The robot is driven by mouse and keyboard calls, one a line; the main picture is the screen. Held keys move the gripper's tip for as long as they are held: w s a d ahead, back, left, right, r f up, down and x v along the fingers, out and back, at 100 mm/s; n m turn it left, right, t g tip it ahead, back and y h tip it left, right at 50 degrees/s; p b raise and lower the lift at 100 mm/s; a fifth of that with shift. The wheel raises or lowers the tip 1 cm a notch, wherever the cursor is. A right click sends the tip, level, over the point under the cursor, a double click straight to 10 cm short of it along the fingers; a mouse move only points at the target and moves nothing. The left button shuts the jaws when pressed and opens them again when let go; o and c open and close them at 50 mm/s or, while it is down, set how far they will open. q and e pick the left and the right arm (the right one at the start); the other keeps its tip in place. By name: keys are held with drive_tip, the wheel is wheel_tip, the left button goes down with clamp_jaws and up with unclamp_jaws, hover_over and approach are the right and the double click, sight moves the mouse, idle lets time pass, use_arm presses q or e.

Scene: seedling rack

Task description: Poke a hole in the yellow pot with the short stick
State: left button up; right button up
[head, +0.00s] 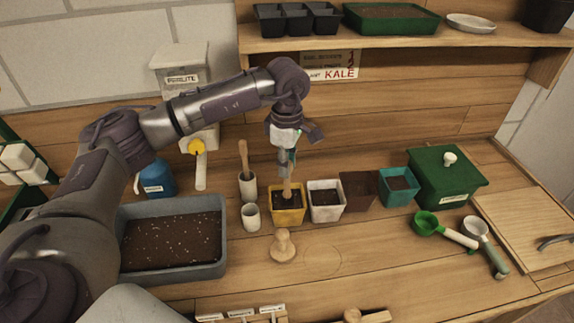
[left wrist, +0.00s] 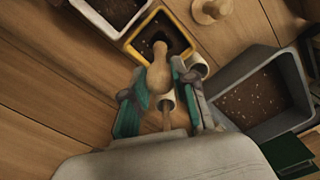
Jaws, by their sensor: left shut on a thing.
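The yellow pot (head: 287,217) stands on the bench, full of dark soil, and shows at the top of the left wrist view (left wrist: 133,50). My left gripper (head: 286,176) is directly above it, shut on the short wooden stick (head: 287,190). In the left wrist view the stick (left wrist: 158,76) sits between the fingers, its far end over the pot's soil. The lower end meets the soil in the head view; I cannot tell how deep it is. Another wooden stick (head: 243,156) stands in a pale cup (head: 248,187) left of the pot. My right gripper is not in view.
A small empty cup (head: 251,218) and a wooden tamper (head: 283,247) are close to the yellow pot. A white pot (head: 325,214), a brown pot (head: 357,205) and a teal pot (head: 396,200) line up to its right. A grey soil tray (head: 172,277) lies left.

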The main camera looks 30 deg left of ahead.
use_arm(q)
drive_tip(key=shift+r+p, duration=1.9)
drive_tip(key=shift+r, duration=1.7)
drive_tip(key=shift+f, duration=0.1)
